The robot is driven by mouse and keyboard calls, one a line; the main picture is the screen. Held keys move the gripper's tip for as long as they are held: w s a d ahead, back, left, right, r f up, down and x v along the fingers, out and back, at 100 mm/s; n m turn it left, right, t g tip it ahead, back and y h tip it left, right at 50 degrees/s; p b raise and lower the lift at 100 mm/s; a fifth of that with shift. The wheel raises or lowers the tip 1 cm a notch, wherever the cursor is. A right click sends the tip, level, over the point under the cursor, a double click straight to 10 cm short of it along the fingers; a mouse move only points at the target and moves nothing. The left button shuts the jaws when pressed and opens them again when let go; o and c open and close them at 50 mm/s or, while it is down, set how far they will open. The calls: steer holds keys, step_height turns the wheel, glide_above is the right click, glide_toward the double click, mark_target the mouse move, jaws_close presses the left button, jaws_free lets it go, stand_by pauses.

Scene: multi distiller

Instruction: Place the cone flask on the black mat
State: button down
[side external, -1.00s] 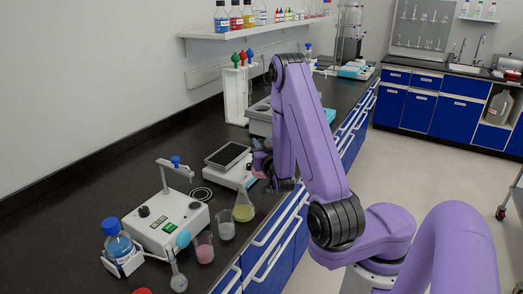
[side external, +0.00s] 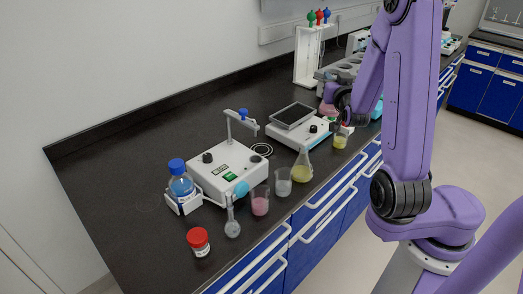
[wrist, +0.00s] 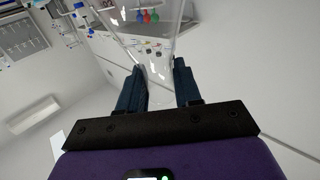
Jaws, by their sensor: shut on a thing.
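My gripper (side external: 343,112) is at the right of the white balance-like device, partly hidden by my arm. In the wrist view my gripper (wrist: 160,85) has its fingers on either side of a clear glass vessel (wrist: 158,50), which narrows towards them. Its full shape cannot be told. A small vessel with yellow liquid (side external: 340,139) shows just below my gripper in the side view; contact is unclear. A cone flask with yellow liquid (side external: 301,173) stands upright on the bench near the front edge. A black square surface (side external: 293,115) tops the white device; no separate mat is clear.
A pink beaker (side external: 260,205), a clear beaker (side external: 283,185) and a round flask (side external: 232,228) line the front edge. A white instrument (side external: 228,170), blue-capped bottle (side external: 181,185) and red-capped jar (side external: 199,242) stand left. Bench is clear behind them.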

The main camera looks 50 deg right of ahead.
steer(key=w+a+n+t+y, duration=0.2)
steer(key=a+y, duration=0.1)
steer(key=a, duration=0.3)
steer(key=w+a+n+t+y, duration=0.2)
steer(key=w+a+y, duration=0.1)
steer(key=a, duration=0.3)
steer(key=w+d+f, duration=0.1)
steer(key=w+f, duration=1.2)
steer(key=f, duration=0.4)
steer(key=shift+w+d+f+n, duration=0.25)
steer(key=shift+d+f+n, duration=0.05)
steer(key=shift+d+f, duration=0.1)
steer(key=shift+f, duration=0.15)
stand_by(0.4)
steer(key=c, duration=0.8)
jaws_free()
